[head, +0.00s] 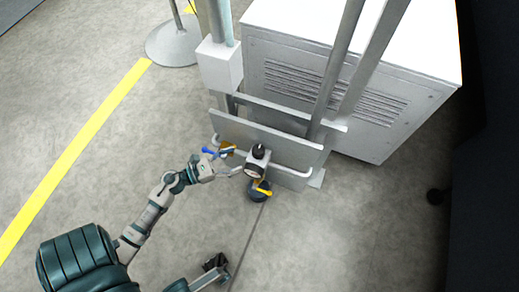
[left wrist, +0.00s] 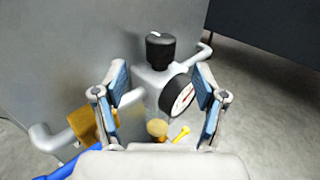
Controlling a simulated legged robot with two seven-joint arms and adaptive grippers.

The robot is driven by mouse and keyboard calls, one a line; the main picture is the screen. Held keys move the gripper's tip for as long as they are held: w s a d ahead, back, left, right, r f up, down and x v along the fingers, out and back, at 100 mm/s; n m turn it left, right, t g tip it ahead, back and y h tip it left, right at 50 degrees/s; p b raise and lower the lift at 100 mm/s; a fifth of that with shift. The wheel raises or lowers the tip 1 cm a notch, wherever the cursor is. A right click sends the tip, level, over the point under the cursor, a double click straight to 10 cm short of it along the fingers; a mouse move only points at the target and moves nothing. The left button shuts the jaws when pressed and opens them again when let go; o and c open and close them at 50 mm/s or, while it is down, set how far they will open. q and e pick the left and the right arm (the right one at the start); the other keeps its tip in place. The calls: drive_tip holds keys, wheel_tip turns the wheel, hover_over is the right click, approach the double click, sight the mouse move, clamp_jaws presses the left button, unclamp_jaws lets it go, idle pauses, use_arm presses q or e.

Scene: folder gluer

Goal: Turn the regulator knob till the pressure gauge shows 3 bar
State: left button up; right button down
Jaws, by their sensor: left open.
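The regulator's black knob (head: 259,151) sits upright on top of a grey body mounted at the pipe panel. In the left wrist view the knob (left wrist: 160,52) shows a white mark on its top. The round pressure gauge (head: 254,171) is on the front of the body. The gauge (left wrist: 181,97) also shows in the left wrist view, face oblique with a needle; its reading is too small to tell. My left gripper (head: 228,166) is open and empty just left of the regulator. Its fingers (left wrist: 165,88) appear on either side of the regulator body, below the knob. My right gripper (head: 215,263) is low in the head view.
A blue valve handle (head: 210,152) and a yellow handle (head: 263,188) flank the regulator. Grey pipes run along the panel (head: 225,125). A vented white cabinet (head: 390,110) stands behind. A post base (head: 180,45) is at upper left.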

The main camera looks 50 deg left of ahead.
sight(255, 151)
use_arm(q)
drive_tip(key=x, duration=0.4)
drive_tip(key=b+x, duration=0.1)
drive_tip(key=x, duration=0.3)
drive_tip(key=shift+w+d, duration=0.2)
drive_tip(key=shift+d, duration=0.05)
drive_tip(key=shift+a, duration=0.1)
drive_tip(key=shift+c, duration=0.7)
drive_tip(key=shift+a, duration=0.1)
drive_tip(key=c, duration=1)
